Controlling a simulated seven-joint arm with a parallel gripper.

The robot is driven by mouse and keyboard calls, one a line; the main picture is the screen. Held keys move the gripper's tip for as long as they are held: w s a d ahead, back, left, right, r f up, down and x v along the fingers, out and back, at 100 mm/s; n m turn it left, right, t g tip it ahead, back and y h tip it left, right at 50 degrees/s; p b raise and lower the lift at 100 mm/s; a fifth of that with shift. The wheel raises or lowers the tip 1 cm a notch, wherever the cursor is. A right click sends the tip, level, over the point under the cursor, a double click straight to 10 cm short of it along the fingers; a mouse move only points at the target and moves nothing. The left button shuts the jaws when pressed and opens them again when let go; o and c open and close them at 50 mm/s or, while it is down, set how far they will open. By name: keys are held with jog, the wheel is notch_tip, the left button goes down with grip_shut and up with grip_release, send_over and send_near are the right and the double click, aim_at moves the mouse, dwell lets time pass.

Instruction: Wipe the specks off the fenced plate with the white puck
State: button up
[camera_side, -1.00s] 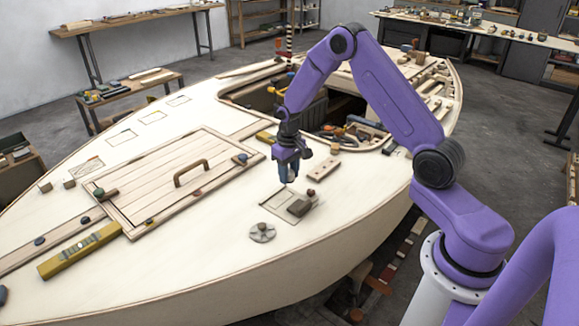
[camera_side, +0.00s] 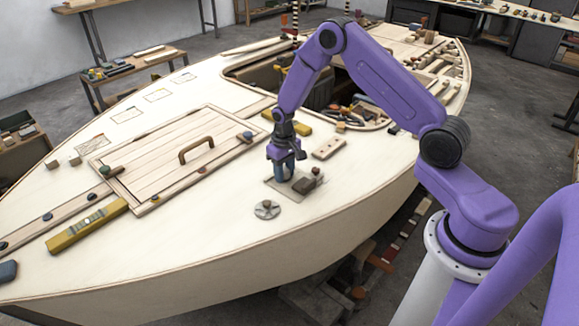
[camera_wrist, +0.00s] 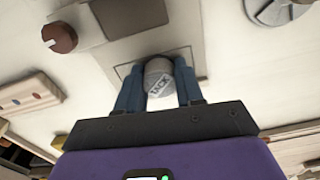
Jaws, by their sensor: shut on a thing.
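The fenced plate (camera_side: 271,183) is a thin outlined rectangle on the pale deck, seen in the side view. It also shows in the wrist view (camera_wrist: 195,57). My gripper (camera_side: 284,178) is low over the plate's left part. I cannot tell whether the puck touches the plate. I cannot make out any specks.
A dark block (camera_side: 305,184) sits at the plate's right side, with a small brown round piece (camera_side: 316,171) close by. A round metal disc (camera_side: 267,209) lies on the deck in front. A handled hatch (camera_side: 160,155) is to the left.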

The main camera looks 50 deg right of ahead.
aim_at(277, 184)
jog(key=shift+a, duration=1.65)
jog(key=shift+d, duration=3.75)
jog(key=shift+d+r, duration=0.1)
jog(key=shift+d, duration=0.1)
notch_tip(277, 184, up, 8)
